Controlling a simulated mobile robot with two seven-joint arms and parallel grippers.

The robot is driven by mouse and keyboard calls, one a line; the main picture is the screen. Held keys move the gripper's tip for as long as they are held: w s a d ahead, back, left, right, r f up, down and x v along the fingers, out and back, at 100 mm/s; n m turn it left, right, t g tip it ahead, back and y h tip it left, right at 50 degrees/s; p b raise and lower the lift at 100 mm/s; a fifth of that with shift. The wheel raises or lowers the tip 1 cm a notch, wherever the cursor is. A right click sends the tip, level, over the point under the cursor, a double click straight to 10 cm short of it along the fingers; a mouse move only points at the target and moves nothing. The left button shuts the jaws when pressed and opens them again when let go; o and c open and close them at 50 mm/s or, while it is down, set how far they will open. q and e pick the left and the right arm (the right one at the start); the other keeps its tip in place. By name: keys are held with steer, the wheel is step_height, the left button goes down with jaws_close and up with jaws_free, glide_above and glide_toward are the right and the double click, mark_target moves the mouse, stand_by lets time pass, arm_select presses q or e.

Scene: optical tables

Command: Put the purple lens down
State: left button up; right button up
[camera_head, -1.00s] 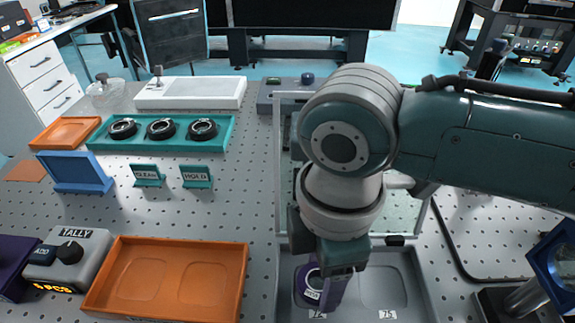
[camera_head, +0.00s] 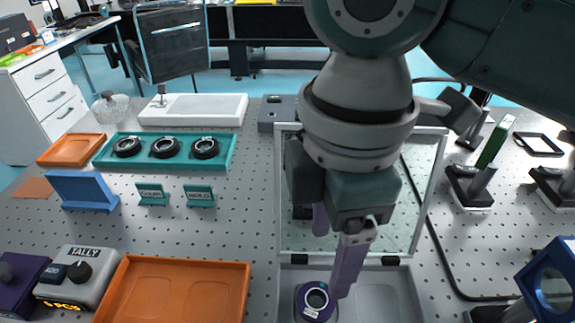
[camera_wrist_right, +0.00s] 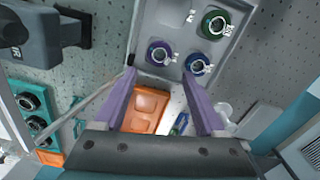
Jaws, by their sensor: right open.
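The purple lens (camera_head: 316,301) sits in the left part of the open grey case (camera_head: 390,283), with its clear ring facing up. It also shows in the right wrist view (camera_wrist_right: 160,53), beside a blue lens (camera_wrist_right: 198,64) and a green lens (camera_wrist_right: 215,24) in the grey case. My right gripper (camera_head: 332,262) is open above the purple lens, with its purple fingers apart and nothing between them. In the right wrist view its fingertips (camera_wrist_right: 159,74) lie just short of the purple lens. My left gripper is not in view.
An orange tray (camera_head: 176,262) stands empty left of the case. A teal tray (camera_head: 228,140) holds three black-ringed lenses. The case's upright clear lid (camera_head: 424,190) stands behind its base. A blue-framed mount (camera_head: 540,268) is at right.

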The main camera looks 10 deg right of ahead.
steer(key=s+a+m+t+y, duration=0.2)
steer(key=s+a+m+y, duration=0.2)
steer(key=s+m, duration=0.2)
steer(key=s+d+f+m+t+h, duration=0.1)
steer(key=s+d+m+h, duration=0.2)
steer(key=s+d+m, duration=0.3)
steer(key=d+m, duration=0.3)
steer(key=d, duration=0.4)
steer(key=shift+s+f+t+h, duration=0.15)
steer(key=shift+f+t+h, duration=0.15)
steer(key=shift+f+h, duration=0.1)
